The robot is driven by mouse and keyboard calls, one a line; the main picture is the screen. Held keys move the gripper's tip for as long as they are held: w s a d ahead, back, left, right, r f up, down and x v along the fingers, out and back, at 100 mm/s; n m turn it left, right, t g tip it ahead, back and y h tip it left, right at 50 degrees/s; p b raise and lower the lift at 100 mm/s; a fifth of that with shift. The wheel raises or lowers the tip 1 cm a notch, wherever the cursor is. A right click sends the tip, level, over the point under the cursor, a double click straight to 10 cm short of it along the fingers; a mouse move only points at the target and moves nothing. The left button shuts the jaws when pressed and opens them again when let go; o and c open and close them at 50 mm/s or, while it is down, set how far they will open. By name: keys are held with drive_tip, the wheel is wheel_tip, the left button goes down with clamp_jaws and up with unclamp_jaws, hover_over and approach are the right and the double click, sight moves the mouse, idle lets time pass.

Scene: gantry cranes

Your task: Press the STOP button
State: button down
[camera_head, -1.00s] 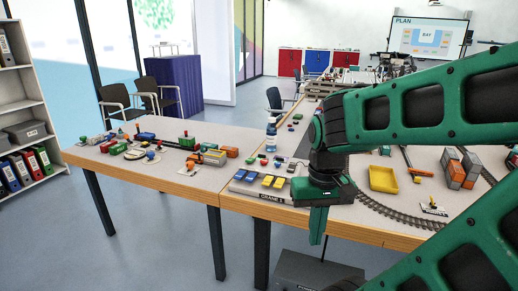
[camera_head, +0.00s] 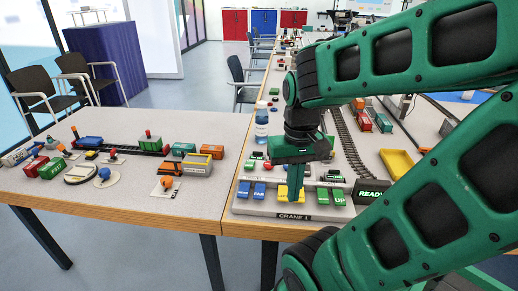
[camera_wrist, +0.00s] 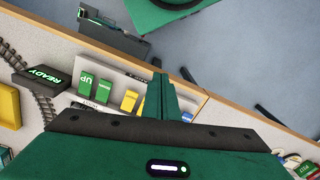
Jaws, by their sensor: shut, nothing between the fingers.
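The crane control panel (camera_head: 262,207), labelled CRANE 1, sits at the table's front edge. It carries blue buttons (camera_head: 259,190) at left, yellow buttons (camera_head: 283,190) in the middle and green buttons (camera_head: 338,196) at right, one marked UP. Small red (camera_head: 267,165) and green pieces show behind them; I cannot read STOP on any button. My gripper (camera_head: 296,197) is shut and empty, pointing down over the panel's middle and hiding part of the yellow buttons. In the wrist view its fingers (camera_wrist: 160,97) are together beside the yellow buttons (camera_wrist: 129,100); I cannot tell whether they touch anything.
A dark READY sign (camera_head: 371,192) stands right of the panel. A bottle (camera_head: 261,122) stands behind it. A yellow tray (camera_head: 397,163), track (camera_head: 350,145) and wagons lie further right. Model trains and containers (camera_head: 197,163) cover the left table.

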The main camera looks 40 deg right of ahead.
drive_tip(key=shift+w, duration=0.45)
wheel_tip(320, 180, up, 5)
drive_tip(key=n, duration=1.5)
hover_over(268, 164)
drive_tip(key=shift+s, duration=0.1)
wheel_tip(268, 164, down, 14)
drive_tip(key=shift+f, duration=0.1)
